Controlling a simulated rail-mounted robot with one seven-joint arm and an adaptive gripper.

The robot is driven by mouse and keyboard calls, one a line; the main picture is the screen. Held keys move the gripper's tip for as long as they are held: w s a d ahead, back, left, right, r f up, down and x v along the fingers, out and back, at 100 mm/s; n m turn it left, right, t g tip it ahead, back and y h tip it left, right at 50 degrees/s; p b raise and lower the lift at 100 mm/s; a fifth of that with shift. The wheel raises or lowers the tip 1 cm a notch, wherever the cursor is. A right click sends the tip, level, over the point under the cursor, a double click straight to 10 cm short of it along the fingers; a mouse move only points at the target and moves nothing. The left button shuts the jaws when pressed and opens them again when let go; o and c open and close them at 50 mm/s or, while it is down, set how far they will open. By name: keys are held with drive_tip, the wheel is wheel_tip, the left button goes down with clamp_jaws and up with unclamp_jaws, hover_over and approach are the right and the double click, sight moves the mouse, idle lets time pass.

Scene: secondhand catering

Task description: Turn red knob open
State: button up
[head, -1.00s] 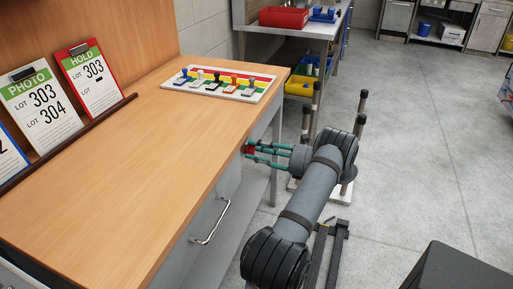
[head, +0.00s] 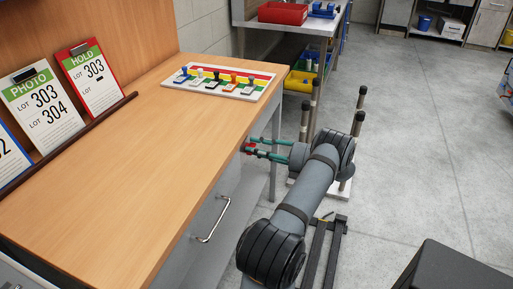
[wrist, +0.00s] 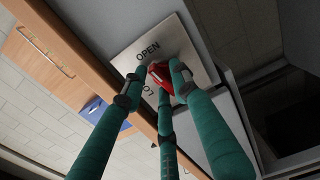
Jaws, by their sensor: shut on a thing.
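The red knob (wrist: 159,77) sits on a pale metal plate (wrist: 183,44) marked OPEN, with a second word partly hidden by the fingers. In the head view the red knob (head: 249,147) shows small at the right side of the wooden-topped bench. My gripper (wrist: 154,84) has green fingers with dark bands. The fingertips are closed around the knob and touch it, covering part of it. In the head view my gripper (head: 256,150) reaches the bench side from the right. The knob's pointing direction is hard to tell.
The bench top (head: 130,170) carries a panel of coloured levers (head: 222,82) and lot clipboards (head: 93,80). A drawer handle (head: 212,222) sticks out from the bench front. Dark-topped posts (head: 360,98) stand close behind my wrist.

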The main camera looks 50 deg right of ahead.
drive_tip(key=shift+m, duration=0.8)
drive_tip(key=shift+r, duration=0.1)
drive_tip(key=o, duration=0.8)
drive_tip(key=shift+o, duration=0.2)
drive_tip(key=v, duration=1.2)
drive_tip(key=x, duration=1.2)
